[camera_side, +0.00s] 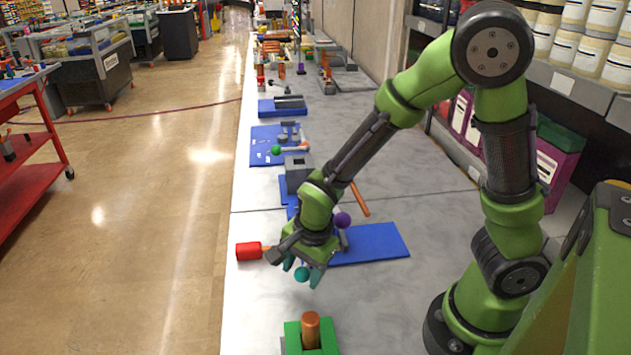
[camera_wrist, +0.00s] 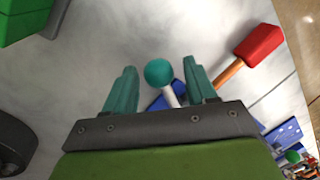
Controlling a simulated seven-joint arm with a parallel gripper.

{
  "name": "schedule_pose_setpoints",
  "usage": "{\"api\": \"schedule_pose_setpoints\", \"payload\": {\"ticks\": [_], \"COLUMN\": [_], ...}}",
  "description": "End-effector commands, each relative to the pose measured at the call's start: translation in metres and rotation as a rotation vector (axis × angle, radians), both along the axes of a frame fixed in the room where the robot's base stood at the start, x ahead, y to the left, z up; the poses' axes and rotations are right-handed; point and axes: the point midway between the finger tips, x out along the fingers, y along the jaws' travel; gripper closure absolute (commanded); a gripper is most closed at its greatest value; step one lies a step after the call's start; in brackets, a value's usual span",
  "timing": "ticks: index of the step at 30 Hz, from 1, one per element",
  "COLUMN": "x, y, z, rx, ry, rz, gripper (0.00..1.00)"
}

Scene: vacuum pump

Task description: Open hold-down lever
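A lever with a teal ball knob (camera_side: 302,273) stands at the near end of the blue-based pump fixture (camera_side: 372,243). In the wrist view the teal knob (camera_wrist: 158,72) sits on a pale rod (camera_wrist: 170,97), which runs down behind my gripper's edge. My gripper (camera_side: 301,279) points down over the fixture, its teal fingers apart. My gripper hides much of the fixture.
A purple ball knob (camera_side: 342,220) is just behind my wrist. A green block with a copper cylinder (camera_side: 311,330) stands nearer. The table on the right is clear.

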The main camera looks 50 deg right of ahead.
Motion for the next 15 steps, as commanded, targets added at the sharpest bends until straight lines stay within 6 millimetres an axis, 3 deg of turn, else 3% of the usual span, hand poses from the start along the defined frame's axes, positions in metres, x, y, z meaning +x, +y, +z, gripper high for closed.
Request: {"api": "schedule_pose_setpoints", "payload": {"ticks": [10, 15], "x": [-0.001, -0.004], "y": [0.000, 0.001], "z": [0.001, 0.019], "rx": [0.000, 0.002], "ry": [0.002, -0.002], "rz": [0.001, 0.003], "gripper": [0.40, 0.40]}}
